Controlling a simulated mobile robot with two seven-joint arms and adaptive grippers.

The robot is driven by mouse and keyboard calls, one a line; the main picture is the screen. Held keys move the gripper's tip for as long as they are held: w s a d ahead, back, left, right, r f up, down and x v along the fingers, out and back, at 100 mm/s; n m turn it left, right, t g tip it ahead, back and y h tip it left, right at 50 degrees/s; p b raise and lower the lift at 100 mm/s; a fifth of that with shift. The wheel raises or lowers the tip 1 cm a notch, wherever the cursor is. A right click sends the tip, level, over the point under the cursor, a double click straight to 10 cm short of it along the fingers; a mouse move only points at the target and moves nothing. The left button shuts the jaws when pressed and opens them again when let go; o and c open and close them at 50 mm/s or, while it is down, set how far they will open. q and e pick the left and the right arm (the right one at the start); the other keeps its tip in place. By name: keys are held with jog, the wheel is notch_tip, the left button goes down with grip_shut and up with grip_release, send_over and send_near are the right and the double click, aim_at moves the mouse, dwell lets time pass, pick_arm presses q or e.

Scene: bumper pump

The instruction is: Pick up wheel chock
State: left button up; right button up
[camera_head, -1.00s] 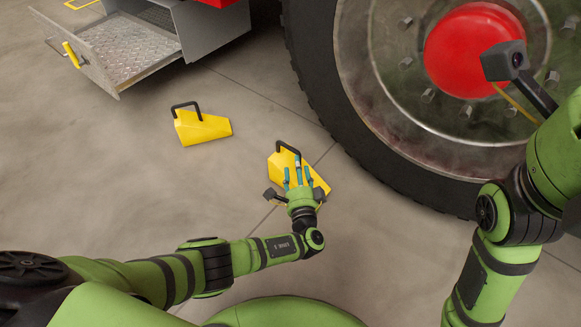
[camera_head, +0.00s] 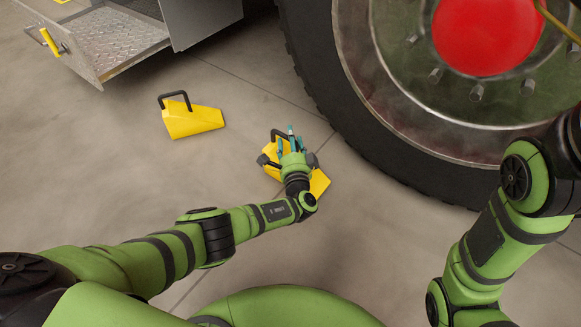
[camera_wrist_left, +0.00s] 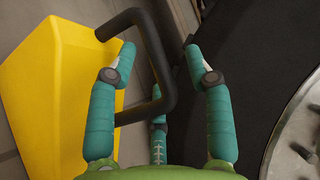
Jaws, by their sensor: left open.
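One yellow wheel chock (camera_head: 319,182) with a black handle lies on the floor beside the big tyre. My left gripper (camera_head: 291,142) is over this chock and hides part of it. In the left wrist view, the yellow body (camera_wrist_left: 40,85) fills the left side. The black handle (camera_wrist_left: 152,50) reaches in between the spread teal fingers of the left gripper (camera_wrist_left: 158,85), which are open around it. A second yellow chock (camera_head: 193,120) with a black handle lies to the left, apart from the gripper. My right gripper is out of view.
A large black tyre (camera_head: 335,125) with a red hub (camera_head: 485,30) stands close on the right. An open metal drawer (camera_head: 110,40) with a yellow handle juts out at the upper left. The concrete floor left of the chocks is clear.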

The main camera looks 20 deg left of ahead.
pick_arm(q)
grip_shut()
jog(key=shift+w+r, duration=0.1)
jog(key=shift+r, duration=0.15)
jog(key=shift+r, duration=0.1)
